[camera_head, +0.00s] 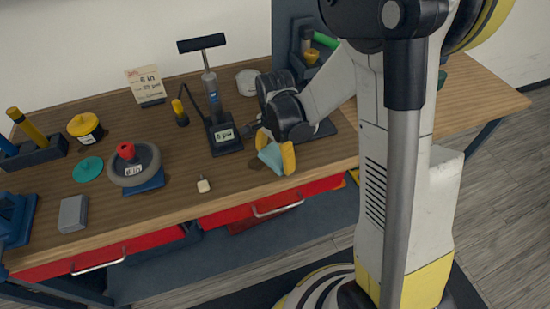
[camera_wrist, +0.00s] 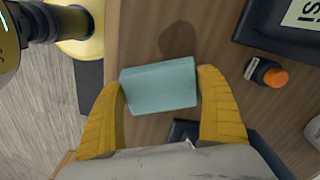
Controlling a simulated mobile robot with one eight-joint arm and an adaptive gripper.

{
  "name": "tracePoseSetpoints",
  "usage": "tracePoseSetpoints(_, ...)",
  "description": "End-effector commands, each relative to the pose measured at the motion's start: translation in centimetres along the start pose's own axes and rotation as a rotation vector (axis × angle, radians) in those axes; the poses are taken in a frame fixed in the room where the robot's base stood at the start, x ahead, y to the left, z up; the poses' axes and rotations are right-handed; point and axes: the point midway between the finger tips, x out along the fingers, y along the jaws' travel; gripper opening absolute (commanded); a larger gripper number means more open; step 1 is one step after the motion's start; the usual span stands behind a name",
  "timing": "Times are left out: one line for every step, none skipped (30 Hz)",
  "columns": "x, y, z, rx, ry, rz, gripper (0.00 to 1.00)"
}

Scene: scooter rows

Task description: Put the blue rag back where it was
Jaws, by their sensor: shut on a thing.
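The blue rag, a pale blue folded block, is between the yellow fingers of my gripper (camera_head: 275,149) in the head view (camera_head: 270,157). In the wrist view the rag (camera_wrist: 158,85) spans the gap between both fingertips, and my gripper is shut on it. It is held near the front edge of the wooden workbench (camera_head: 225,183), with a dark shadow on the wood beside it. Whether it touches the bench top is hard to tell.
A black-based pump (camera_head: 222,132) with a gauge label stands left of my gripper. A small pale tag-like item (camera_head: 204,185) lies near the front edge. A wheel (camera_head: 134,165) sits further left. An orange-capped item (camera_wrist: 268,73) lies right of the rag. Bare wood surrounds the tag.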

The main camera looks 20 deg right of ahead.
Motion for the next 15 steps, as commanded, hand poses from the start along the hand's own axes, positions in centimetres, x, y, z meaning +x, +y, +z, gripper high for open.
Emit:
tracePoseSetpoints(-0.04,0.00,-0.01,0.000,0.000,0.000,0.53)
tracePoseSetpoints(0.00,0.01,-0.01,0.000,0.000,0.000,0.53)
tracePoseSetpoints(0.12,0.01,-0.01,0.000,0.000,0.000,0.53)
tracePoseSetpoints(0.25,0.00,-0.01,0.000,0.000,0.000,0.53)
tracePoseSetpoints(0.37,0.00,-0.01,0.000,0.000,0.000,0.53)
tracePoseSetpoints(0.34,0.01,-0.01,0.000,0.000,0.000,0.92)
tracePoseSetpoints(0.29,0.01,-0.01,0.000,0.000,0.000,1.00)
tracePoseSetpoints(0.27,0.01,-0.01,0.000,0.000,0.000,1.00)
tracePoseSetpoints(0.26,0.01,-0.01,0.000,0.000,0.000,1.00)
tracePoseSetpoints(0.25,0.01,-0.01,0.000,0.000,0.000,1.00)
tracePoseSetpoints(0.25,0.01,-0.01,0.000,0.000,0.000,1.00)
tracePoseSetpoints(0.25,0.01,-0.01,0.000,0.000,0.000,1.00)
tracePoseSetpoints(0.24,0.01,-0.01,0.000,0.000,0.000,1.00)
tracePoseSetpoints(0.18,0.01,-0.01,0.000,0.000,0.000,1.00)
tracePoseSetpoints(0.03,0.01,-0.01,0.000,0.000,0.000,1.00)
